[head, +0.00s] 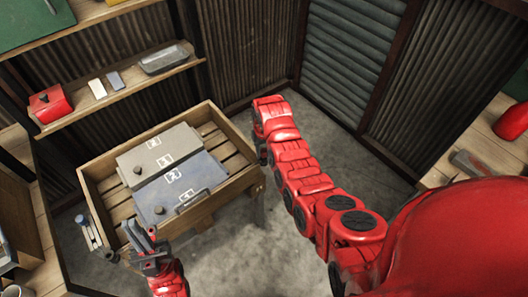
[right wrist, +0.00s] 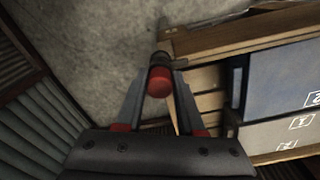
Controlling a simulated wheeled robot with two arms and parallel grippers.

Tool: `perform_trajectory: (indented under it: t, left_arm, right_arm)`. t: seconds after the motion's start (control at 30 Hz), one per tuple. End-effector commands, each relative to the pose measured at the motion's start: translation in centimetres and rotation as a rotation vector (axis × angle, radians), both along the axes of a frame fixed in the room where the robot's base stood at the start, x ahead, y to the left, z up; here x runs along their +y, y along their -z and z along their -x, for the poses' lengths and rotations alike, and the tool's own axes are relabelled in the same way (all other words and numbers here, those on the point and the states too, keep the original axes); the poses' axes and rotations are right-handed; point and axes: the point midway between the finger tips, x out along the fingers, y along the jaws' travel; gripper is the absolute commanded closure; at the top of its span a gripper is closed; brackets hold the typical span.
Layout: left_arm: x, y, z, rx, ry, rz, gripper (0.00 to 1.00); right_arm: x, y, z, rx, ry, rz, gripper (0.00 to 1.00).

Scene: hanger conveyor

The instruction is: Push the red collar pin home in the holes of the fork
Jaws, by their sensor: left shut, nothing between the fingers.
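In the right wrist view, the red collar pin (right wrist: 160,82) shows its red end between the two fingers of my right gripper (right wrist: 161,72). The fingers lie close along both sides of it and look shut on it. A dark metal part (right wrist: 163,38) continues beyond the tips, beside the corner of a wooden crate. I cannot clearly make out the fork or its holes, nor how deep the pin sits. In the head view my right arm hides the pin. My left gripper (head: 139,237) is shut and empty at the crate's near left corner.
The wooden crate (head: 230,190) holds a grey case (head: 158,148) and a blue-grey case (head: 205,172). A grey metal fitting (head: 88,232) stands at its left side. A shelf (head: 120,92) with a red box (head: 49,104) is on the wall. Bare floor (head: 240,243) lies right of the crate.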

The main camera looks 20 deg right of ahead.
Motion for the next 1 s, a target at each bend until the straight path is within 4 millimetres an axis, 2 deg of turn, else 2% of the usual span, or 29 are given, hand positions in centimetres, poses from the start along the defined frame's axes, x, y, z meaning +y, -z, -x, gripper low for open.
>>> perform_trajectory:
  t: [0.03,0.17,0.8,1.0]
  left_arm:
    - [0.0,0.1,0.0,0.000,0.000,0.000,1.00]
    - [0.0,0.1,0.0,0.000,0.000,0.000,1.00]
    - [0.0,0.2,0.0,0.000,0.000,0.000,1.00]
    - [0.0,0.6,0.0,0.000,0.000,0.000,1.00]
  right_arm:
    - [0.1,0.3,0.2,0.007,0.000,-0.001,0.51]
    - [0.2,0.4,0.3,0.009,-0.001,-0.003,0.29]
    - [0.7,0.7,0.6,0.017,-0.010,-0.011,0.29]
    - [0.5,-1.0,0.4,0.009,-0.006,-0.007,0.29]
